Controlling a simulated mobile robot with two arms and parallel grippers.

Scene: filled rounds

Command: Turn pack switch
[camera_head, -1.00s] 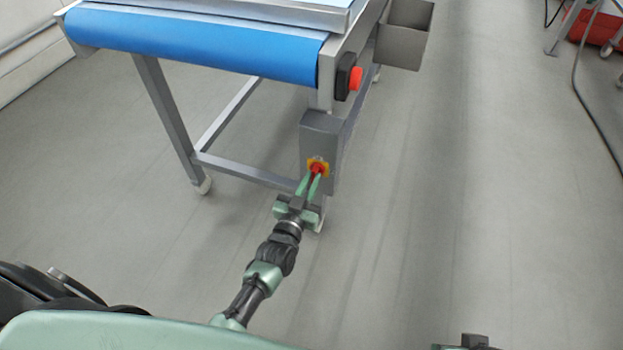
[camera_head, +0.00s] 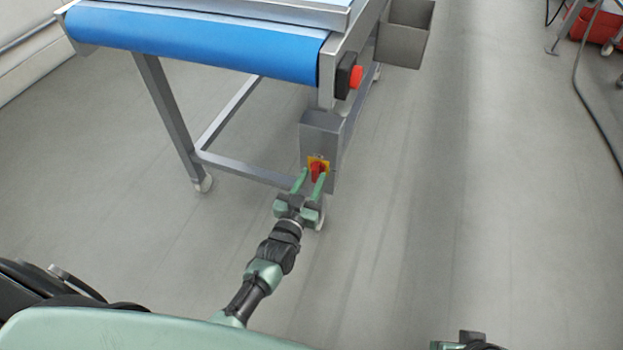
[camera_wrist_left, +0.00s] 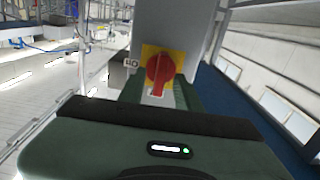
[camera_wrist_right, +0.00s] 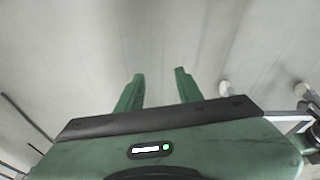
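The pack switch is a red rotary knob (camera_head: 318,172) on a yellow plate, on the front of a grey box (camera_head: 320,130) on the conveyor's leg. In the left wrist view the knob (camera_wrist_left: 160,70) has its grip bar pointing down in the picture. My left gripper (camera_head: 311,184) is open, its green fingers spread to either side of the knob's lower part. I cannot tell whether a finger touches it. The left wrist view partly hides the fingers behind the gripper body. My right gripper (camera_wrist_right: 158,90) is open and empty above the floor.
Above the switch box is the conveyor with a blue belt (camera_head: 200,40). A black unit with a red button (camera_head: 356,77) sits at its corner. A grey bin (camera_head: 402,45) hangs on its right side. The floor (camera_head: 430,200) to the right is clear.

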